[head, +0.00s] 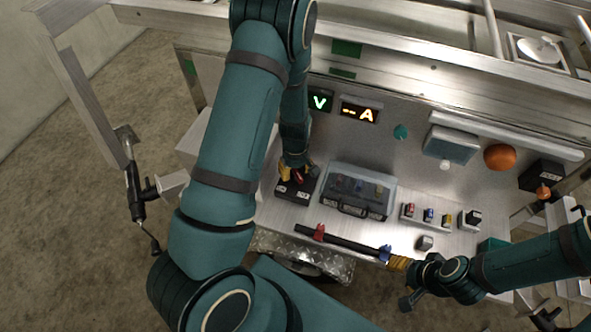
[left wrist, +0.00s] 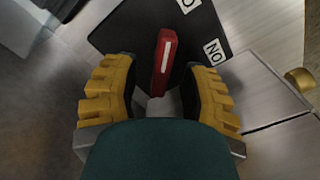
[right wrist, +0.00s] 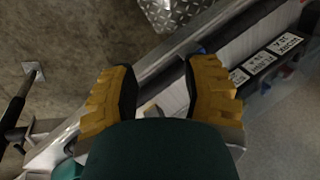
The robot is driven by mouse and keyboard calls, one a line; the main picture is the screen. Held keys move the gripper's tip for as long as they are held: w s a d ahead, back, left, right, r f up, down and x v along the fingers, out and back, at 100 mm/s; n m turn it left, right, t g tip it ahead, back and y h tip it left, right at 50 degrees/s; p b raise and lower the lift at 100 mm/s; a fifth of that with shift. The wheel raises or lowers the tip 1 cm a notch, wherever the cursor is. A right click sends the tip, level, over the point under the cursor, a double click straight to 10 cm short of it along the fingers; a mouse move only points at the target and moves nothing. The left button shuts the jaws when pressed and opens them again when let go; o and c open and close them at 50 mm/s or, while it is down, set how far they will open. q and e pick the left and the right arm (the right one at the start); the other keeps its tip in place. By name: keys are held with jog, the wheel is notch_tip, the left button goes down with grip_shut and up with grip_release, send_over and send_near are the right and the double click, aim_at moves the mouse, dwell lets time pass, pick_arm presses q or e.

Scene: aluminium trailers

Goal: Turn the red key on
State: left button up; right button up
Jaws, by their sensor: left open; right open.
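The red key (left wrist: 163,62) stands on a black switch box with white labels, one reading NO. In the left wrist view the box top (left wrist: 118,40) shows behind the key. My left gripper (left wrist: 160,100) is open, with its yellow fingers on either side of the key and a gap to each. In the head view my left gripper (head: 297,172) is over the black box (head: 296,190), and its fingers partly hide the key. My right gripper (head: 399,264) is at the bench's front edge by the black bar; in its own view (right wrist: 160,95) it is open and empty.
A clear-lidded case (head: 357,190) stands right of the switch box. A black bar (head: 345,242) with red and blue clamps lies along the front edge. Lit V (head: 320,100) and A (head: 360,112) displays are on the back panel.

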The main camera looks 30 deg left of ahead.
pick_arm(q)
grip_shut()
jog(key=shift+m, duration=0.4)
jog(key=m, duration=0.3)
jog(key=shift+w+d+m, duration=0.1)
jog(key=shift+d+m, duration=0.05)
jog(key=shift+m, duration=0.25)
jog(key=m, duration=0.4)
jog(key=shift+w+d+b, duration=0.1)
jog(key=shift+d+b, duration=0.1)
jog(key=shift+b, duration=0.1)
jog(key=m, duration=0.5)
jog(key=shift+d, duration=0.2)
jog(key=shift+d+m+b, duration=0.2)
jog(key=shift+m+b, duration=0.2)
jog(key=shift+m, duration=1.8)
